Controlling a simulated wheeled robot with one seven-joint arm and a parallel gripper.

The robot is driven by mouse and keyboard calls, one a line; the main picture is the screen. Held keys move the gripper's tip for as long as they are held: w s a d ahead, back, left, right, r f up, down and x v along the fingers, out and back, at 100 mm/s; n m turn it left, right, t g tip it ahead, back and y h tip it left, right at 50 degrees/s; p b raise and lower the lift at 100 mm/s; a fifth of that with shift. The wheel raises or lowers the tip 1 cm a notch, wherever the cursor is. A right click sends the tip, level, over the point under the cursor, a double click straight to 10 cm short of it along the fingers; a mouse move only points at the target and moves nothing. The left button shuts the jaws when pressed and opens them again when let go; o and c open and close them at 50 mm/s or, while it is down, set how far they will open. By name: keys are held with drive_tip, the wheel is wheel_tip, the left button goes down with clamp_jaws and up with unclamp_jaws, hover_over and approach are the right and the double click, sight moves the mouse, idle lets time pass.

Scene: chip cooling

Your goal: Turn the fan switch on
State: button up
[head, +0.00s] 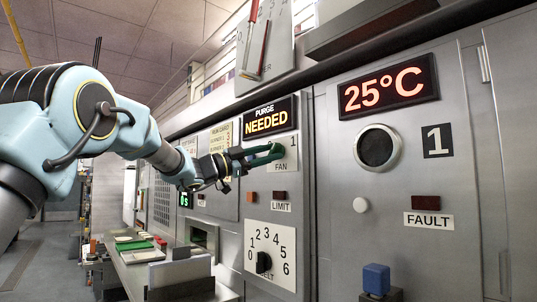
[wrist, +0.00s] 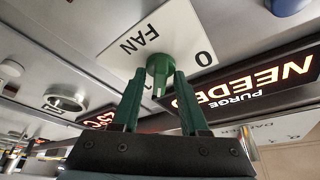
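The fan switch is a green knob (wrist: 160,68) on a white plate (wrist: 168,30) marked FAN and 0. In the head view the plate (head: 291,161) shows FAN and a 1 at its upper right. My gripper (wrist: 160,82) is at the knob, with one dark green finger on each side of it. The fingers stand apart with a gap around the knob's narrow grip, so it looks open. In the head view my gripper (head: 262,154) reaches the plate from the left and covers its left part. I cannot tell clearly which mark the knob points to.
A lit PURGE NEEDED sign (head: 267,119) is just above the plate. Below are a LIMIT label (head: 281,208) and a black numbered dial (head: 264,262). A 25°C display (head: 388,87), a round vent (head: 377,147) and a blue block (head: 376,278) are to the right.

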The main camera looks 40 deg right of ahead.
drive_tip(key=shift+o, duration=0.2)
drive_tip(key=b+v, duration=0.2)
drive_tip(key=v, duration=0.8)
drive_tip(key=shift+a+b, duration=0.3)
drive_tip(key=shift+a, duration=0.1)
drive_tip(key=shift+w+f, duration=0.1)
drive_tip(key=shift+f, duration=0.05)
